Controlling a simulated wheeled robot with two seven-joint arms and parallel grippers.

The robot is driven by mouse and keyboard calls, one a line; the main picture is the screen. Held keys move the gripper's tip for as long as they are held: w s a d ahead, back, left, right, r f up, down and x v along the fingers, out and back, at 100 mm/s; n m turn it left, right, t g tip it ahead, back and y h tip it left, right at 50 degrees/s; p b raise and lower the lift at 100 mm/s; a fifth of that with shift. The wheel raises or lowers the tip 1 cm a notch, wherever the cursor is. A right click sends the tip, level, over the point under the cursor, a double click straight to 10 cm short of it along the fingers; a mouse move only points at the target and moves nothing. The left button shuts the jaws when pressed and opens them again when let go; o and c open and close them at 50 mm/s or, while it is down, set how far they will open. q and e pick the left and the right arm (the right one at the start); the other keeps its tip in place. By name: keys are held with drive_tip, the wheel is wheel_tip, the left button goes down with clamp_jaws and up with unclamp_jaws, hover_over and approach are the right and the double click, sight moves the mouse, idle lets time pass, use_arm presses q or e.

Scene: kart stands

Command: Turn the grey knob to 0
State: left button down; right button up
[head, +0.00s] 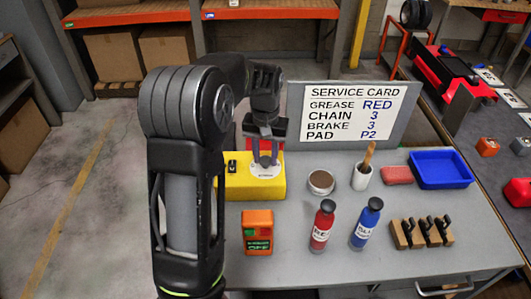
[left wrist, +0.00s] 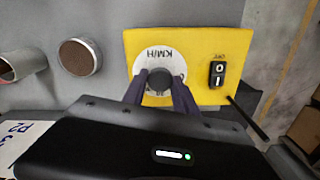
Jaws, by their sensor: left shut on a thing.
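The yellow box (head: 236,191) lies on the grey table, under my left gripper (head: 265,162). It also shows in the left wrist view (left wrist: 205,50). On it is a white round dial (left wrist: 158,58) with "KM/H" lettering, upside down in that view. The grey knob (left wrist: 160,79) is at the dial's middle, between the two dark fingers of my left gripper, which is shut on it. The fingers cover part of the dial, and I cannot read the knob's pointer or the 0 mark. My right gripper is not in view.
A black switch (left wrist: 217,74) sits on the box beside the dial. A service card board (head: 350,112) stands behind. An orange device (head: 257,232), a red bottle (head: 322,224), a blue bottle (head: 366,223), a round tin (head: 320,182) and a blue tray (head: 440,169) are on the table.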

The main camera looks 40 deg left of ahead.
sight(266, 159)
use_arm(q)
drive_tip(key=shift+n, duration=1.3)
drive_tip(key=shift+p, duration=0.3)
drive_tip(key=c, duration=1)
unclamp_jaws()
drive_tip(key=shift+o, duration=0.2)
drive_tip(key=shift+r, duration=0.15)
wheel_tip(266, 159, up, 8)
drive_tip(key=shift+f+b, duration=0.2)
drive_tip(key=shift+b, duration=0.35)
